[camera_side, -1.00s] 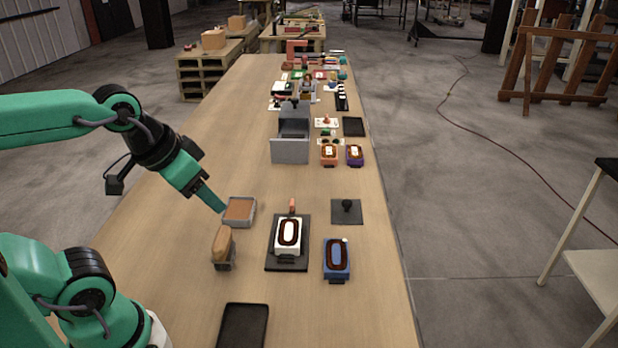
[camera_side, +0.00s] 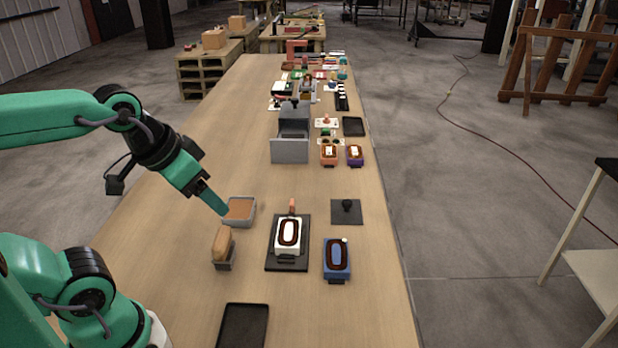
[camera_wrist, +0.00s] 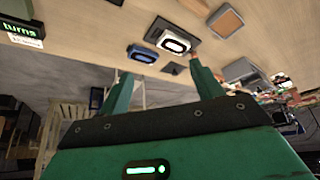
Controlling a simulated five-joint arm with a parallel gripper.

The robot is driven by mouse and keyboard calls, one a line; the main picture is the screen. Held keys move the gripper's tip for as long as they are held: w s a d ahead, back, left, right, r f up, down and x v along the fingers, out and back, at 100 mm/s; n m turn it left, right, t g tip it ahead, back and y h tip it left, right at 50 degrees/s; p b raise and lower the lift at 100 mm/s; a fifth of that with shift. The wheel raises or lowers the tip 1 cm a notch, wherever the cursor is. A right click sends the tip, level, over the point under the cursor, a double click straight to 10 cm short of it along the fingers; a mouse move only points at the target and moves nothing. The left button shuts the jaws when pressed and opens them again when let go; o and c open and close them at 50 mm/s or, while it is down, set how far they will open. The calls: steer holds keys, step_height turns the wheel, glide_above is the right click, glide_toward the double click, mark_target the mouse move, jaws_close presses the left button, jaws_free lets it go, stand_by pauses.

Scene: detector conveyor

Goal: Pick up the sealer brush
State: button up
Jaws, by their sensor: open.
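A tan, rounded piece that looks like the sealer brush (camera_side: 222,242) stands in a small grey holder (camera_side: 224,263) at the left of the bench in the side view. Behind it is a grey tray (camera_side: 239,221) with a flat tan surface inside; the tray also shows at the top right of the wrist view (camera_wrist: 225,20). My gripper (camera_side: 220,208) is above the bench, close to the tray's left side in the side view, behind and above the brush. In the wrist view my gripper (camera_wrist: 161,69) has its two green fingers wide apart, with nothing held between them.
A white detector (camera_side: 288,234) sits on a black plate, with a blue one (camera_side: 337,257) to its right. A black tray (camera_side: 243,326) lies at the front. A grey open box (camera_side: 290,151) and several small items stand further back. The bench left of the brush is clear.

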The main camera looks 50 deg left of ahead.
steer(key=w+a+f+n+g, duration=0.3)
steer(key=w+a+f+n, duration=0.1)
steer(key=f, duration=0.2)
steer(key=n+g, duration=0.2)
steer(key=n, duration=0.2)
glide_above(220, 235)
steer(key=f, duration=0.4)
steer(key=d+f, duration=0.1)
steer(key=f, duration=0.2)
steer(key=shift+w+f, duration=0.1)
steer(key=shift+a+f+n+g, duration=0.35)
steer(key=shift+f+n, duration=0.15)
steer(key=shift+f, duration=0.1)
steer(key=shift+f, duration=3.9)
steer(key=c, duration=1.1)
